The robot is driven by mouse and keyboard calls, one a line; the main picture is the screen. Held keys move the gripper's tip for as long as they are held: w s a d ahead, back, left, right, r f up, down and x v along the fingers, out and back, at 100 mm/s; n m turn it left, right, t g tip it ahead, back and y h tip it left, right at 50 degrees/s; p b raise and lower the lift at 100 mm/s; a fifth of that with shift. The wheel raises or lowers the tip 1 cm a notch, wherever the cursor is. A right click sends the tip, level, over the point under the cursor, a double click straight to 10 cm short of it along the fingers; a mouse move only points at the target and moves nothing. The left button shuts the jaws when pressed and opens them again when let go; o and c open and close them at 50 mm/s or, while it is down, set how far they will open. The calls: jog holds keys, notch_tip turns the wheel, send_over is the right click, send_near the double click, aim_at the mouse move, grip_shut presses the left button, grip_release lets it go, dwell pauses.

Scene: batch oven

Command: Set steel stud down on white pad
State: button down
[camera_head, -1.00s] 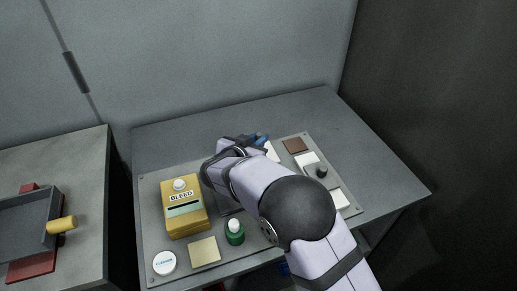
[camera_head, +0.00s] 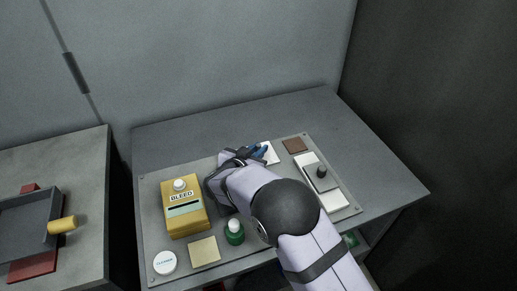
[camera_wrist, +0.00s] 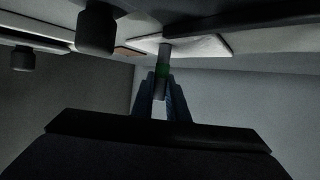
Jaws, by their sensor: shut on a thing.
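My gripper (camera_wrist: 162,82) has blue fingers shut on the steel stud (camera_wrist: 165,50), a slim grey cylinder with a green band near the fingertips. In the wrist view the stud's free end meets the white pad (camera_wrist: 205,46) in the picture; I cannot tell whether it touches. In the head view the blue fingertips (camera_head: 258,149) are at the left part of the white pad (camera_head: 270,155), and the stud cannot be made out there.
On the grey panel are a yellow BLEED box (camera_head: 186,210), a green bottle-like piece (camera_head: 235,235), a tan pad (camera_head: 204,252), a white round piece (camera_head: 164,263), a brown pad (camera_head: 294,145) and a white block with a black knob (camera_head: 321,172). The table behind the panel is clear.

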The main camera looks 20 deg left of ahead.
jog(key=c, duration=1.7)
grip_release()
jog(key=shift+f, duration=0.1)
jog(key=shift+c, duration=0.2)
